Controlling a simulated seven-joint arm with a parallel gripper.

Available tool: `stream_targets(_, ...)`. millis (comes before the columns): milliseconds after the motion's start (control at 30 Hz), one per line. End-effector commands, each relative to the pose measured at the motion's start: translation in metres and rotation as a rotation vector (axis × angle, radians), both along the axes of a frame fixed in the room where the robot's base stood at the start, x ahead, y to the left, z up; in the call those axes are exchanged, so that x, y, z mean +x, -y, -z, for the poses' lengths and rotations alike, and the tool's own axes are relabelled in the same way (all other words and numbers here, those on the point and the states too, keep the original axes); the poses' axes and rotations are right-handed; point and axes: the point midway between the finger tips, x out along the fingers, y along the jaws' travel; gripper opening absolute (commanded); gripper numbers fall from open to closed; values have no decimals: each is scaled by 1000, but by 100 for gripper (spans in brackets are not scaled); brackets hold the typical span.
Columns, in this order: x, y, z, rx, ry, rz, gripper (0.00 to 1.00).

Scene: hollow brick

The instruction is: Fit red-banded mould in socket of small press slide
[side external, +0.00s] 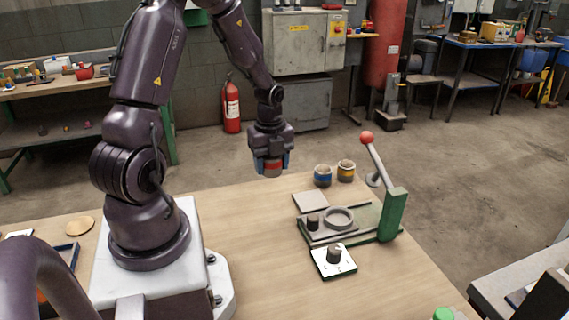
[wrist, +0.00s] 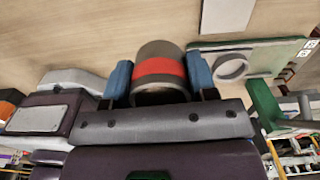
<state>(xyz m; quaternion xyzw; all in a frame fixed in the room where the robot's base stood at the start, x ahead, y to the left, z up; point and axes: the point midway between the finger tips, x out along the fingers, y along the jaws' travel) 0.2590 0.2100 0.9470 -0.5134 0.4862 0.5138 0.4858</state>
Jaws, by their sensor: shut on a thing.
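My gripper (side external: 270,161) is shut on the red-banded mould (wrist: 158,68), a grey cylinder with a red band. Its blue fingers press on both sides of the mould, and the mould is held in the air above the far part of the table, left of the press. The small press (side external: 391,216) is green, with a lever ending in a red ball (side external: 367,137). Its slide carries a round grey ring socket (side external: 339,218), which looks empty. The socket also shows in the wrist view (wrist: 230,67), right of the mould.
A blue-banded mould (side external: 322,175) and a yellow-banded mould (side external: 346,169) stand behind the press. A pale square plate (side external: 310,201) lies at the press's back left. A white panel with a dark knob (side external: 334,255) sits in front. The table between my base and the press is clear.

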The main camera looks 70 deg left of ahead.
Motion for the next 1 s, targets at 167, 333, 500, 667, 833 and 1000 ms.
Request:
stream_targets(167, -15, 14, -10, 2, 3, 4, 9)
stream_targets(333, -3, 39, -5, -14, -8, 88, 9)
stream_targets(500, 47, 74, 6, -20, -8, 250, 9)
stream_targets(667, 96, 106, 12, -14, -4, 379, 9)
stream_targets(833, 127, 119, 11, -3, 2, 433, 9)
stream_targets(1000, 133, 114, 9, 2, 4, 425, 9)
